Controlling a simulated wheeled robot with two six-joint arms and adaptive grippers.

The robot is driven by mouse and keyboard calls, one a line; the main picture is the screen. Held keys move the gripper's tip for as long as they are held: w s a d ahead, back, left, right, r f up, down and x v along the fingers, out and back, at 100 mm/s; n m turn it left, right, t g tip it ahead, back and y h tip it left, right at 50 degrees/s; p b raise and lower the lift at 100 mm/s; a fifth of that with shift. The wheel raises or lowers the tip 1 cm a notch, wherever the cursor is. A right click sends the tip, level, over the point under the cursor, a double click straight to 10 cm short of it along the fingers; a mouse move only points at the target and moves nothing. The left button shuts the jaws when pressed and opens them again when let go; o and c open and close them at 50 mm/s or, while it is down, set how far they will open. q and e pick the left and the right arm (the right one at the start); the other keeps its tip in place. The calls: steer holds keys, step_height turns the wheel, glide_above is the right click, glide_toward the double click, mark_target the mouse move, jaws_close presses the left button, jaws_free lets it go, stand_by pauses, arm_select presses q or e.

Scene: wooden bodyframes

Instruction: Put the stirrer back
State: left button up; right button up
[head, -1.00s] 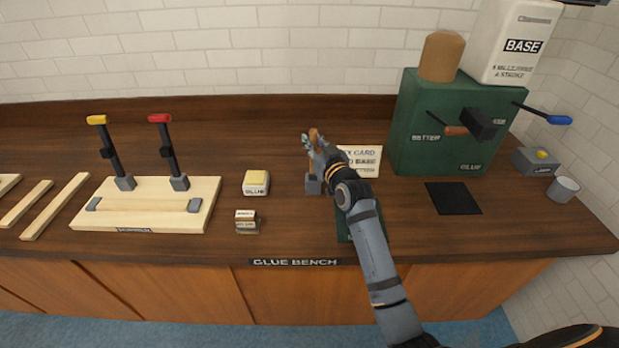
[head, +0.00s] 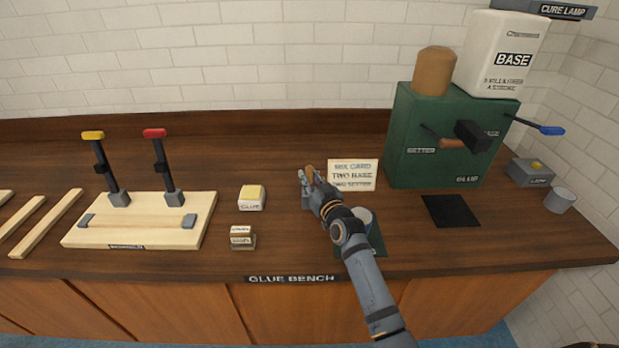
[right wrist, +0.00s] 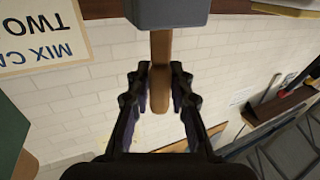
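The stirrer (head: 309,172) is a brown wooden stick. In the right wrist view the stirrer (right wrist: 161,55) runs from a grey block down between my fingers. The grey block (right wrist: 178,12) looks like its holder; the same holder (head: 306,200) stands on the bench below my gripper in the head view. The stirrer's far end is hidden in or behind the block. My right gripper (head: 308,182) has its fingertips close against both sides of the stirrer, seen too in the right wrist view (right wrist: 161,72). My left gripper is out of view.
A grey cup (head: 362,214) stands on a green mat (head: 376,241), partly behind my right arm. A mix card (head: 352,175) stands behind. The green glue dispenser (head: 404,130) is to the right, with a black pad (head: 450,210) before it. A clamp board (head: 150,208) lies left.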

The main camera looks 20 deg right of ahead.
steer(key=o, duration=0.3)
steer(key=shift+o, duration=0.2)
steer(key=shift+r, duration=0.1)
steer(key=shift+s+r, duration=0.1)
steer(key=shift+s, duration=0.05)
steer(key=s+d, duration=0.1)
steer(key=s, duration=1)
steer(key=shift+s+d, duration=0.15)
steer(key=shift+s, duration=0.15)
